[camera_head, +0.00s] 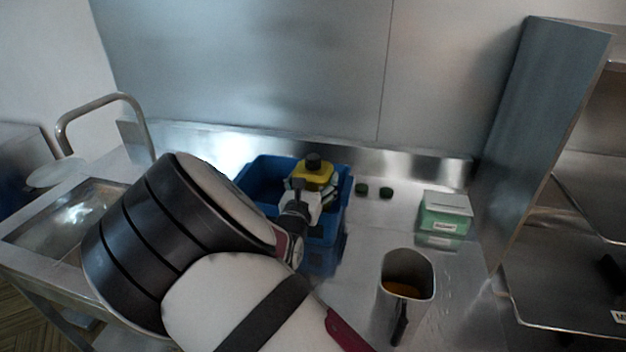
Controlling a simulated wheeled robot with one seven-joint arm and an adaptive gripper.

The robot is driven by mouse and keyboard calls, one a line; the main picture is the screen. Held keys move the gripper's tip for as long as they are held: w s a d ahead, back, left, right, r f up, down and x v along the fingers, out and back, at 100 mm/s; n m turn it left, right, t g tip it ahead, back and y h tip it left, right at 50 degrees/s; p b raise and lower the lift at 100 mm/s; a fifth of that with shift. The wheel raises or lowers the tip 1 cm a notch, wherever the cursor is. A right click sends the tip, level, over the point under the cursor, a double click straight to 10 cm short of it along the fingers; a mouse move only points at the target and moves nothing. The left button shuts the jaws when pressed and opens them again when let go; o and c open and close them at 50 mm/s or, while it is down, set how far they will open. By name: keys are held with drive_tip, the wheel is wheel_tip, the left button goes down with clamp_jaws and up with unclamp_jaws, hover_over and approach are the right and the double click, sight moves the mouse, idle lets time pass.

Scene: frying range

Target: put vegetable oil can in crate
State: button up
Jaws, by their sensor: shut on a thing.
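The vegetable oil can (316,173) is yellow with a black cap and shows above the blue crate. My gripper (318,189) is shut on the can, and its fingers and my arm cover much of the can's lower part. The blue crate (262,172) stands on the steel counter near the back wall. The can is over or inside the crate's opening; I cannot tell whether its base touches the crate floor. My arm hides the crate's front left side.
A metal jug (408,268) with orange-brown contents stands front right of the crate. A green and white box (445,213) stands at the right, and two small dark green lids (374,192) lie behind. A sink (70,215) is at the left. A tall steel panel (545,120) bounds the right.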

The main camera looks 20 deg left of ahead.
drive_tip(key=shift+f, duration=0.55)
drive_tip(key=o, duration=1.5)
drive_tip(key=shift+r, duration=0.5)
drive_tip(key=s, duration=1.2)
drive_tip(key=shift+d, duration=0.35)
drive_tip(key=shift+r, duration=0.1)
